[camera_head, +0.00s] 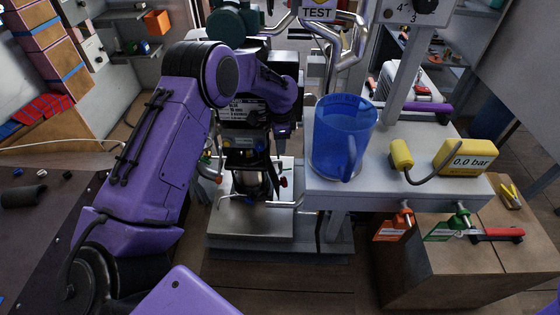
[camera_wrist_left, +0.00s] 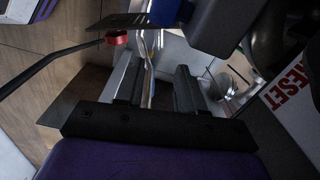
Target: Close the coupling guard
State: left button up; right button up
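My left arm comes in from the left, and its gripper (camera_head: 247,160) points down over the grey pedestal in the middle. In the left wrist view the two dark fingers (camera_wrist_left: 156,90) stand apart. A thin bright metal rod (camera_wrist_left: 149,68) shows between them, closer to the left finger; I cannot tell whether it touches. A shiny rounded metal part (camera_head: 249,184) sits just below the gripper, partly hidden by it. It may belong to the coupling guard, but I cannot tell the guard's outline or position. My right gripper is not in view.
A red knob (camera_wrist_left: 116,38) and a white RESET panel (camera_wrist_left: 292,100) are near the left gripper. A wooden cabinet (camera_head: 440,270) stands at lower right.

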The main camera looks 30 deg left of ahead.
pick_arm(q)
notch_tip(320, 180, down, 9)
jog(key=shift+f+b, duration=0.1)
jog(key=shift+b, duration=0.2)
grip_shut()
jog(key=shift+d, duration=0.1)
